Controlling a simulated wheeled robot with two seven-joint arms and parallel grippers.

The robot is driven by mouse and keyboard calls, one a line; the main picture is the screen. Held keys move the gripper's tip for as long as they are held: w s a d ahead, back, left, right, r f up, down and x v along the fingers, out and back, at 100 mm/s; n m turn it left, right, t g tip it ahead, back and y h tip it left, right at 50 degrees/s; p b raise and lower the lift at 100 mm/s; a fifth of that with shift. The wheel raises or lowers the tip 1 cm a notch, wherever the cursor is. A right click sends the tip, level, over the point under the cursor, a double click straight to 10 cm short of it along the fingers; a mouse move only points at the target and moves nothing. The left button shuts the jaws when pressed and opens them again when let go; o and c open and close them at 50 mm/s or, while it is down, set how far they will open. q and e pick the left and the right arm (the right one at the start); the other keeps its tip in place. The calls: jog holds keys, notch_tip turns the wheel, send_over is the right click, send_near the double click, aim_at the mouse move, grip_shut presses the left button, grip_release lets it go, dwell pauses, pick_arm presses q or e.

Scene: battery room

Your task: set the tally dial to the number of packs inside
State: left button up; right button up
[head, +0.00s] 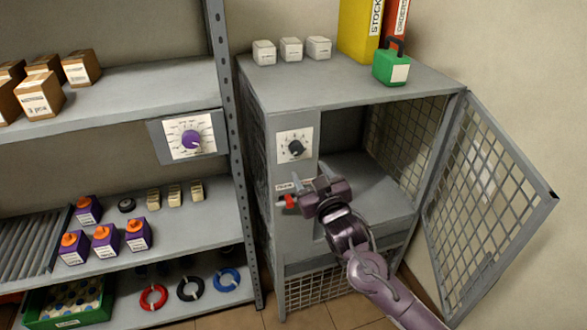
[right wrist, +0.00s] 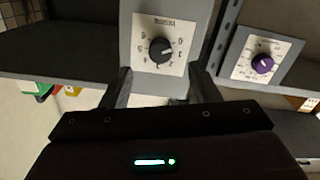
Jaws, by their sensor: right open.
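A black dial (head: 296,147) on a white numbered plate is on the grey cabinet's (head: 270,200) front panel. The dial also shows in the right wrist view (right wrist: 160,50), between and beyond my finger tips; its exact setting is hard to read. My right gripper (head: 311,176) is open and empty, just below the dial and apart from it. The cabinet's mesh door (head: 484,205) stands open to the right. The visible part of its inner shelf (head: 365,185) is bare; the part behind the front panel and my gripper is hidden. My left gripper is out of view.
A purple dial (head: 191,138) is on the shelf rack to the left. A red part (head: 291,201) is beside my gripper. White packs (head: 291,49), a green case (head: 391,66) and binders stand on the cabinet. Purple packs (head: 104,240) sit on the rack.

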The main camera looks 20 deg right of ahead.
aim_at(297, 150)
jog(key=w, duration=0.2)
jog(key=w+r+p, duration=0.1)
jog(key=w, duration=0.1)
jog(key=shift+a+r, duration=0.1)
jog(key=shift+r, duration=0.05)
jog(key=shift+w+a+p, duration=0.1)
jog(key=shift+w+p, duration=0.2)
jog(key=shift+w, duration=1.75)
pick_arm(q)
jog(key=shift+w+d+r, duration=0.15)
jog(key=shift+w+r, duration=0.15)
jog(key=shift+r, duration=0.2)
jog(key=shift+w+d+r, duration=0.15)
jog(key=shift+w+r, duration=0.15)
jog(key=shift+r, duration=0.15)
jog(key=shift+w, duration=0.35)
pick_arm(e)
jog(key=c, duration=1)
jog(key=shift+o, duration=0.2)
